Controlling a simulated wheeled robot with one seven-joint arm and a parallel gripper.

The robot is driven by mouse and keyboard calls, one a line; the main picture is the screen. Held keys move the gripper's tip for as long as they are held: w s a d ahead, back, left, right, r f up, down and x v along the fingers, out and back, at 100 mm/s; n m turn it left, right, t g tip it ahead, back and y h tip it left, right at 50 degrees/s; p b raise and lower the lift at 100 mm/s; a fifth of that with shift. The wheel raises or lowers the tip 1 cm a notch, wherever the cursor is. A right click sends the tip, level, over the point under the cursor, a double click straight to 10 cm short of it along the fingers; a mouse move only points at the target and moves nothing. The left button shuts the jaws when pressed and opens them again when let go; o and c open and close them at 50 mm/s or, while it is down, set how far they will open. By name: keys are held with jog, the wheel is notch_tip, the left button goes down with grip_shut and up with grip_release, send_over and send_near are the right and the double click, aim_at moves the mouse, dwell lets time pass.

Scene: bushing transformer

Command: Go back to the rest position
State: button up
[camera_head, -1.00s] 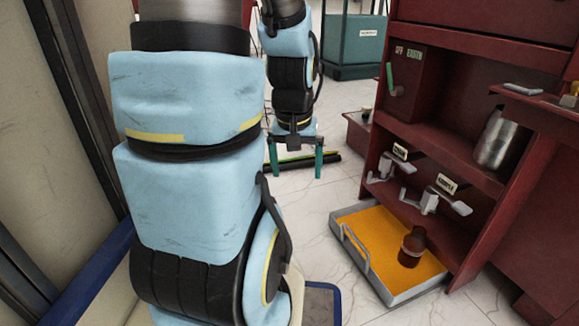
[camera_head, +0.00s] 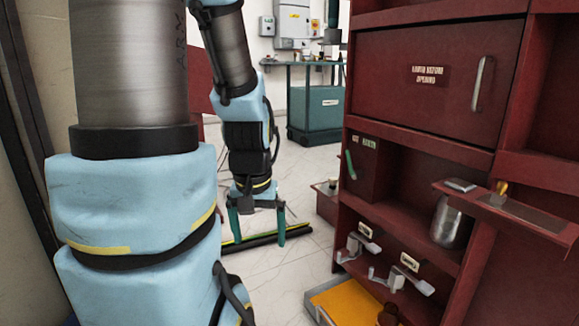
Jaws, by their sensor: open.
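My gripper (camera_head: 256,236) hangs from my arm left of the picture's middle, pointing down. Its two teal fingers are spread apart with nothing between them. The gripper is apart from the dark red cabinet, to the left of it. Black and yellow-green bars on the floor show behind the fingers. My large blue-padded arm links fill the left of the view and hide what is behind them.
The dark red cabinet (camera_head: 432,78) stands at the right, with a metal canister (camera_head: 452,222) on its shelf. A tray (camera_head: 312,305) with an orange base holds a brown bottle (camera_head: 389,315). A teal bench (camera_head: 318,112) stands far back. Pale floor lies between.

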notch_tip(320, 180, up, 41)
jog(key=p, duration=3.8)
jog(key=shift+p, duration=0.3)
